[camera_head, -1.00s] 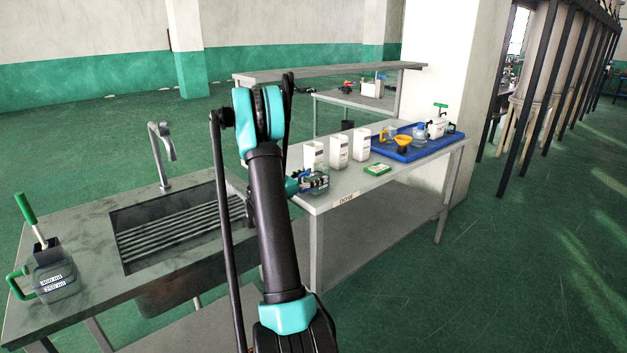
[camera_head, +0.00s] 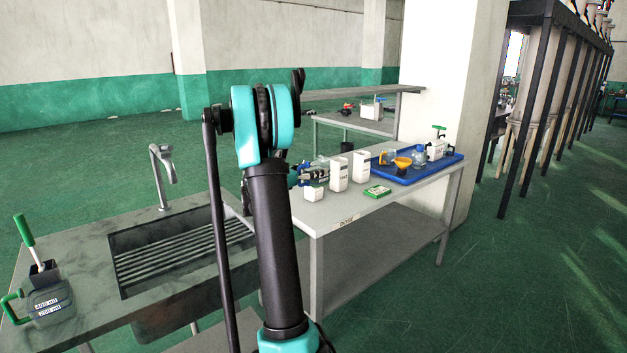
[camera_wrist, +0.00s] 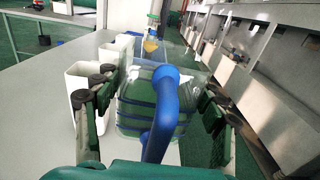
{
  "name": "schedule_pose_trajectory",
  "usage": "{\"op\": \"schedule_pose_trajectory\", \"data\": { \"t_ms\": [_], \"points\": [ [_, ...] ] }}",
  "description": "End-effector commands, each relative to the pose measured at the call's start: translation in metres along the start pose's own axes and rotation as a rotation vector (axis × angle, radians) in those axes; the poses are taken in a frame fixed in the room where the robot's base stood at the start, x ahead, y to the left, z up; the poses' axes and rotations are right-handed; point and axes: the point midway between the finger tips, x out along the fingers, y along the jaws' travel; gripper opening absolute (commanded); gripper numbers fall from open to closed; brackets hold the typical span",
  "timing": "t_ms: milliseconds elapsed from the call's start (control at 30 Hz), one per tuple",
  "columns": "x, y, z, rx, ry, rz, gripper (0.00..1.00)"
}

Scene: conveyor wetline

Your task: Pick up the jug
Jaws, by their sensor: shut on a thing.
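A clear jug with a thick blue handle (camera_wrist: 165,105) fills the middle of the wrist view. My gripper (camera_wrist: 156,80) has its fingers on both sides of the jug body and is shut on it. In the head view my gripper (camera_head: 316,172) is over the left end of the dosing table (camera_head: 350,212), partly behind my arm. The jug is small and mostly hidden by the gripper there. Another clear jug with a green handle (camera_head: 48,302) and volume labels stands on the sink counter at the left.
White open containers (camera_head: 338,174) stand in a row beside and below my gripper. A green-and-white box (camera_head: 377,191) lies in front of them. A blue tray (camera_head: 440,167) holds a yellow funnel (camera_head: 402,163) and vessels. The sink (camera_head: 180,255) and its tap (camera_head: 162,175) are left.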

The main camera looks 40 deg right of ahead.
Motion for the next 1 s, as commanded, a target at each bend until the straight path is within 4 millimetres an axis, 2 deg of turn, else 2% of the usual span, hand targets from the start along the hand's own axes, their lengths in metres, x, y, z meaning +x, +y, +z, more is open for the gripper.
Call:
{"op": "schedule_pose_trajectory", "data": {
  "t_ms": [200,500,1000],
  "points": [
    [0.0,0.0,0.026,0.0,0.0,0.0,0.29],
    [0.0,0.0,0.051,0.0,0.0,0.0,0.29],
    [0.0,0.0,0.065,0.0,0.0,0.001,0.29]
  ]
}}
